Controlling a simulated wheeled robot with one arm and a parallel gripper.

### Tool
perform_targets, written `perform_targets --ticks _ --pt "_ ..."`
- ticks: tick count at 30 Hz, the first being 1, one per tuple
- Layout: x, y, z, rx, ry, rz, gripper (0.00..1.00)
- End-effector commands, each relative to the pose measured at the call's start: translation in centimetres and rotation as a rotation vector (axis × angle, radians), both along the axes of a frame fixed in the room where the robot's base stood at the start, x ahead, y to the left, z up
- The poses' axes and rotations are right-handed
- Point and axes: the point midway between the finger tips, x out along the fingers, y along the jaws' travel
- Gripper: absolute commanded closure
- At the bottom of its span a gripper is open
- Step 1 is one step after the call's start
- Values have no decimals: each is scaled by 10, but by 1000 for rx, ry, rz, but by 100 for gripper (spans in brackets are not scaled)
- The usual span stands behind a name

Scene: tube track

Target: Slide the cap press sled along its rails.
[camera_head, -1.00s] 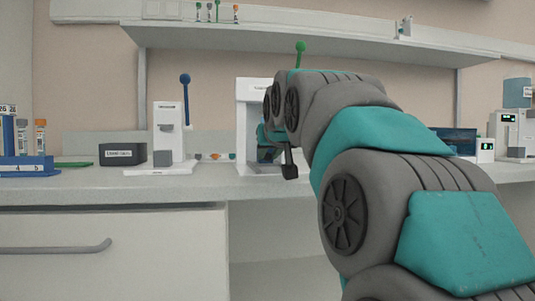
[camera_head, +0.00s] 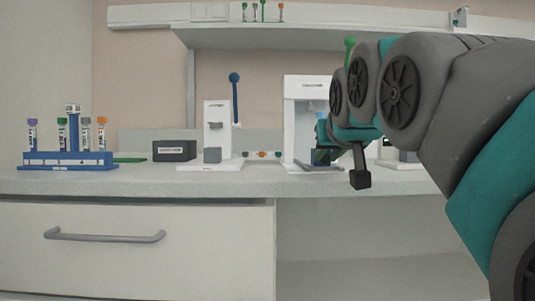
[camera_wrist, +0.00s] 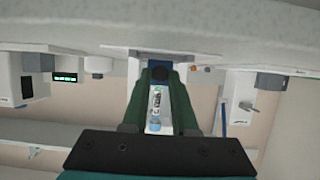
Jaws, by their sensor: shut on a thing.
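The white cap press (camera_head: 300,90) stands on the bench right of centre in the head view. Its sled is a dark blue block (camera_head: 320,157) low in the press opening, and it also shows in the wrist view (camera_wrist: 160,73). My gripper (camera_wrist: 160,82) is shut on this block, with one green finger on each side. A labelled tube with a blue cap (camera_wrist: 155,105) shows between the fingers, beyond the block; its seating is hidden. In the head view my arm covers the right side of the press. The rails cannot be made out.
A white device with a blue lever (camera_head: 235,95) stands left of the press, with small coloured caps (camera_head: 262,154) between them. Further left are a black box (camera_head: 174,151) and a blue tube rack (camera_head: 68,162). A shelf (camera_head: 310,38) hangs above.

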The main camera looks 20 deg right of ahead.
Motion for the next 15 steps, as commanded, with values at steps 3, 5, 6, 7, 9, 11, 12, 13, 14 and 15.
perform_targets --ticks 3,5,6,7,9,11,12,13,14,15 --pt "-3 1 0 1 2 0 100" --pt "-3 1 0 1 3 0 100" --pt "-3 1 0 1 3 0 100" --pt "-3 1 0 1 3 0 100" --pt "-3 1 -1 1 3 0 100" --pt "-3 1 -1 1 4 0 72" --pt "-3 1 -1 1 3 0 68" --pt "-3 1 -1 1 3 0 65" --pt "-3 1 -1 1 3 0 61" --pt "-3 1 -1 1 3 0 57"
